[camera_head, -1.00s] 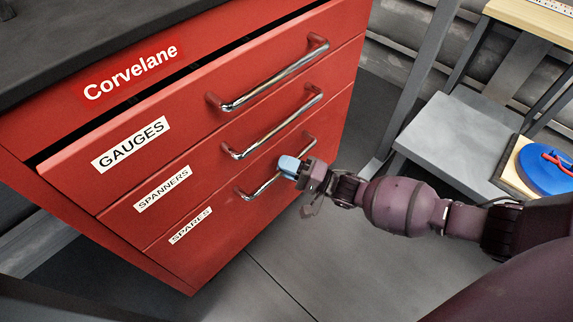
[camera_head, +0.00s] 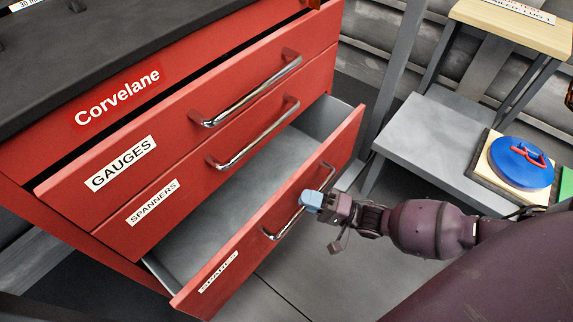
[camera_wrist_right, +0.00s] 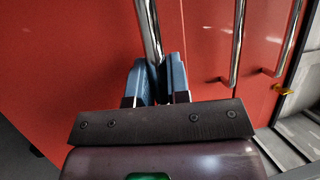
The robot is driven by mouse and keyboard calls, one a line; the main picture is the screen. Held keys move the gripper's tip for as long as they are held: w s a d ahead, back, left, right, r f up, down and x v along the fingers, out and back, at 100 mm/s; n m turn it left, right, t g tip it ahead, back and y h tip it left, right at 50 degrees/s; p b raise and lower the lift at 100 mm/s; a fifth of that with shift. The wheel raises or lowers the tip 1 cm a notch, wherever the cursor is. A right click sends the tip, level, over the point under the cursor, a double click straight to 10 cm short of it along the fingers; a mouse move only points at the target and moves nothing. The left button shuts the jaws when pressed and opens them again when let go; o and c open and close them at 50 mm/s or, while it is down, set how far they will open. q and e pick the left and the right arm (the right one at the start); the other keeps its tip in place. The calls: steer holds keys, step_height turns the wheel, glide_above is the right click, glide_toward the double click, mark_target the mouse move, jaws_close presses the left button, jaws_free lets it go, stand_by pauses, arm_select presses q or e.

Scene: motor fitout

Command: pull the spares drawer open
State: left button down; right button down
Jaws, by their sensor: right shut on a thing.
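The red spares drawer (camera_head: 244,258) is the lowest of the three labelled drawers, and it stands well out from the cabinet. Its grey inside (camera_head: 225,197) shows and looks empty where visible. My right gripper (camera_head: 312,200) is shut on the spares drawer's chrome handle (camera_head: 289,221), about midway along the bar. In the right wrist view, the blue fingers (camera_wrist_right: 158,78) close around the handle bar (camera_wrist_right: 149,30). The left gripper is not in view.
A grey shelf (camera_head: 425,140) at right holds a blue disc with a red handle (camera_head: 522,160). Grey floor is clear below the drawer.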

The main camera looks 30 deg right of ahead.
steer(key=s+d, duration=0.3)
steer(key=s, duration=0.6)
steer(key=s+d, duration=0.4)
steer(key=s, duration=0.6)
steer(key=shift+p, duration=0.4)
steer(key=c, duration=1.1)
jaws_free()
steer(key=shift+s, duration=0.1)
steer(key=v, duration=1)
steer(key=shift+s+d, duration=0.2)
steer(key=shift+s, duration=0.05)
steer(key=shift+f, duration=0.1)
